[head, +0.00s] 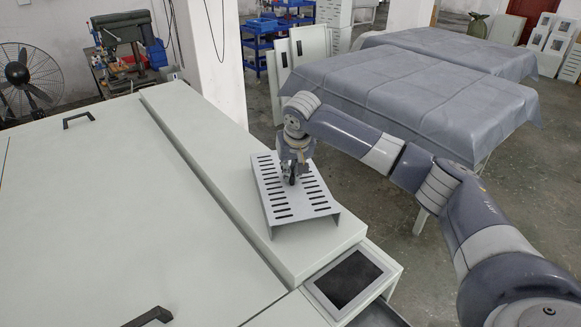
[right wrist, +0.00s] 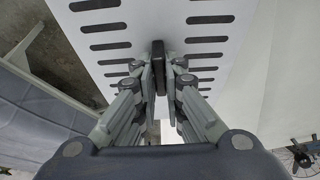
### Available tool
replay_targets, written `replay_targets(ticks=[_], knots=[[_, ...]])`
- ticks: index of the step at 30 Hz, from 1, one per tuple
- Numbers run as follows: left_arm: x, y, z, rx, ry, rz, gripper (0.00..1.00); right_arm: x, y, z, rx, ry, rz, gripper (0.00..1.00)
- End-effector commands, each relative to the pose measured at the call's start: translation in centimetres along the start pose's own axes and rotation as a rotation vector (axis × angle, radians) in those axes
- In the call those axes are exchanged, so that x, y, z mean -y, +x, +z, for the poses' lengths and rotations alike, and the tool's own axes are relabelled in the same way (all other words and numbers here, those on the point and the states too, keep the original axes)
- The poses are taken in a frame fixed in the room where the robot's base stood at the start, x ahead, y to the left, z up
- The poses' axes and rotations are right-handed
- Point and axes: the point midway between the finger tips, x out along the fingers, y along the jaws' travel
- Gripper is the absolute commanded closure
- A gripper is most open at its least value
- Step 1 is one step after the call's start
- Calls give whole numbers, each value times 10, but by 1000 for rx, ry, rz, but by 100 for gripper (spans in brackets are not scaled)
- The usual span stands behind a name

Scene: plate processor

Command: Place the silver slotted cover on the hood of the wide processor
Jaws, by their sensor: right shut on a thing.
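The silver slotted cover (head: 309,203) is on or just above the raised right-hand strip, or hood (head: 215,170), of the wide processor (head: 100,215). Its long axis runs along the strip; I cannot tell whether it touches everywhere. Its left edge lies over the strip, and its right side is near the strip's right edge. My right gripper (head: 292,178) is above the cover's middle, shut on its dark handle. In the right wrist view the fingers pinch the handle (right wrist: 158,55) between two rows of slots on the cover (right wrist: 130,20). My left gripper is not in view.
A tilted screen panel (head: 348,282) is at the near end of the strip. Black handles (head: 79,118) are on the processor's wide lid. A white pillar (head: 210,60) stands behind. Cloth-covered tables (head: 420,90) stand at the right, across open floor.

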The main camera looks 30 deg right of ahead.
Motion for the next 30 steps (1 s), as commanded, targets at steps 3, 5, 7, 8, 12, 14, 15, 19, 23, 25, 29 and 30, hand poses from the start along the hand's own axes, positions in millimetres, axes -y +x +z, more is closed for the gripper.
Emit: replay_targets(ticks=[3,5,7,8,12,14,15,19,23,25,29,30], knots=[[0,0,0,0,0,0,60,0,-1,-1,-3,0,-1,100],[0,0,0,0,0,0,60,0,0,0,-2,0,-1,100],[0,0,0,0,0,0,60,0,2,1,0,0,0,86],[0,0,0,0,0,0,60,0,2,1,0,0,0,79],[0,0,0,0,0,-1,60,0,2,1,0,0,0,70],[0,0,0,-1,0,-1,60,0,2,1,0,0,0,70],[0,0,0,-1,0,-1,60,0,2,1,0,0,0,70],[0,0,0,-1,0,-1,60,0,1,1,0,0,0,70],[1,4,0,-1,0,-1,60,1,-6,0,-2,0,-2,70],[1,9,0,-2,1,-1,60,1,-15,0,-3,1,-3,70],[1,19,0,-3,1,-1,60,1,-42,-1,-6,0,-3,70],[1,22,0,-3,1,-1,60,0,-50,0,-6,-1,-3,70]])
